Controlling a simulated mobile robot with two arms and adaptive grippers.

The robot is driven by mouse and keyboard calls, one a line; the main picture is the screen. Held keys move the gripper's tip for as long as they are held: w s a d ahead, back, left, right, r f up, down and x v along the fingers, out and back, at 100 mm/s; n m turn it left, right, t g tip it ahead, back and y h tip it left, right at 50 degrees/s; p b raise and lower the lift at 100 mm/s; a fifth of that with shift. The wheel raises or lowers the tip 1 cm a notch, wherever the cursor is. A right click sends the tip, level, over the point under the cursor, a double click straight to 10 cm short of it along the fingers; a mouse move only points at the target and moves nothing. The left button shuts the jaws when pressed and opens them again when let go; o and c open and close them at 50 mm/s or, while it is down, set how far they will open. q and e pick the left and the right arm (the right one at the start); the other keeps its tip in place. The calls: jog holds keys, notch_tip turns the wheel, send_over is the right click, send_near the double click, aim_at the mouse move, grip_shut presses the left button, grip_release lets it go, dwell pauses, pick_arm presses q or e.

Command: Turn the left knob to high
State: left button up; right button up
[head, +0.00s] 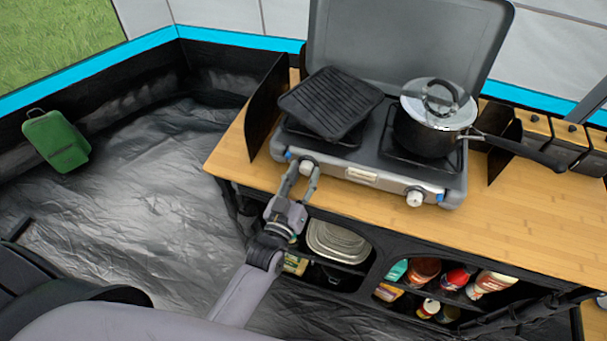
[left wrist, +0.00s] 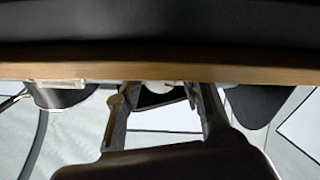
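A two-burner camping stove (head: 380,165) stands on the wooden counter with its lid up. Its left knob (head: 306,168) is white and sits at the front left; the right knob (head: 414,199) is at the front right. My left gripper (head: 302,172) is at the left knob, with a finger to each side of it. In the left wrist view, the fingers (left wrist: 162,92) stand apart, with the white knob between their tips and a gap visible; contact cannot be made out. The knob's pointer is too small to read. My right gripper is not in view.
A black griddle (head: 332,102) lies over the left burner, and a lidded pot (head: 430,130) stands on the right one. A black side panel (head: 265,108) rises left of the stove.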

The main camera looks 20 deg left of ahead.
pick_arm(q)
jog(key=s+f, duration=0.1)
jog(key=s, duration=1.1)
jog(key=shift+a, duration=0.4)
jog(key=s+f+m+g, duration=0.1)
jog(key=s+f+g, duration=0.2)
jog(key=f, duration=0.7)
jog(key=s+f+m+g, duration=0.1)
jog(key=s+f+g, duration=0.2)
jog(key=f, duration=0.7)
jog(key=s+f+m+g, duration=0.1)
jog(key=s+f+g, duration=0.25)
jog(key=f, duration=0.65)
jog(key=s+a+f+g, duration=0.4)
jog(key=s+f, duration=0.3)
jog(key=s, duration=0.4)
jog(key=s+a+f+m+g+y, duration=0.1)
jog(key=s+a+f+g, duration=0.3)
jog(key=s+f, duration=0.3)
jog(key=s, duration=0.4)
jog(key=shift+f, duration=0.2)
jog(key=shift+w+d+g, duration=0.1)
jog(key=shift+g, duration=0.15)
jog(key=shift+c, duration=0.4)
